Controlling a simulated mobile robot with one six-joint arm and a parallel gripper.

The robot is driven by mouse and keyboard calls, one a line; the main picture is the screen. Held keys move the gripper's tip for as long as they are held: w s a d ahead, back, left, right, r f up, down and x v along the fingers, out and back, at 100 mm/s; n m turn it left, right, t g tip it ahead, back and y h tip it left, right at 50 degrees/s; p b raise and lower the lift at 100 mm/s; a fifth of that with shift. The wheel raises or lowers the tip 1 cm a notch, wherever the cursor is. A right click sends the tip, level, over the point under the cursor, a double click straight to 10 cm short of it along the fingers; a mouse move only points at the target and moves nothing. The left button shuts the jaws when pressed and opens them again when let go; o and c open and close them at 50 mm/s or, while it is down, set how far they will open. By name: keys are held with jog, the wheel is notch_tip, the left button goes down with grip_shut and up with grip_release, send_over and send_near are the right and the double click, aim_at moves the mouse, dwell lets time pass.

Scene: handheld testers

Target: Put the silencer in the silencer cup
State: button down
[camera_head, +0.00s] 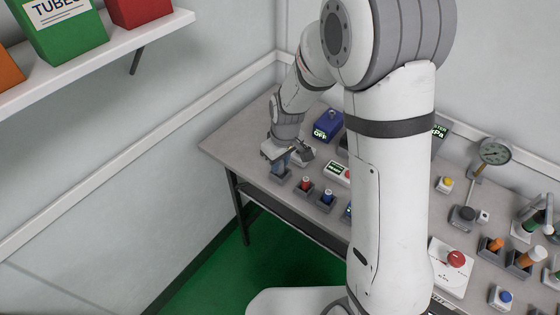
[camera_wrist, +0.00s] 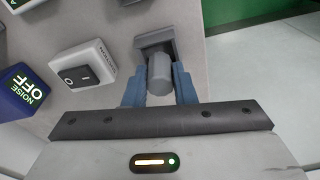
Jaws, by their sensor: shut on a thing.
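The silencer, a grey cylinder (camera_wrist: 160,74), is between the blue fingers of my gripper (camera_wrist: 158,82) in the wrist view. My gripper is shut on it. A dark grey holder (camera_wrist: 156,45), which looks like the silencer cup, is just beyond the silencer's far end. I cannot tell whether the silencer's tip is inside it or just above it. In the head view, my gripper (camera_head: 282,163) is low over the table's left end, and the holder (camera_head: 281,175) is directly below it. The silencer itself is hard to make out there.
A blue box reading NOISE OFF (camera_head: 327,125) and a rocker switch (camera_wrist: 84,66) stand close to my gripper. Holders with red (camera_head: 305,183) and blue (camera_head: 328,196) pieces are to its right. The table edge (camera_head: 237,179) is near. More testers fill the table's right side.

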jog(key=shift+f, duration=0.1)
jog(key=shift+f, duration=0.15)
jog(key=c, duration=1.2)
grip_release()
notch_tip(320, 180, up, 12)
jog(key=s+d, duration=0.1)
jog(key=s+d+r+m, duration=0.2)
jog(key=s+d, duration=0.2)
jog(key=s, duration=0.2)
jog(key=s+d+r+m+t, duration=0.1)
jog(key=s+d+r+m, duration=0.1)
jog(key=s, duration=0.4)
jog(key=s+d+r+m+h, duration=0.1)
jog(key=s+d+r+m, duration=0.1)
jog(key=s+d+m, duration=0.2)
jog(key=shift+s+d+r+p, duration=0.1)
jog(key=shift+s+d+p, duration=0.1)
jog(key=shift+s+d, duration=0.45)
jog(key=shift+s+d+r+p, duration=0.15)
jog(key=shift+s+d, duration=0.2)
jog(key=shift+d, duration=0.55)
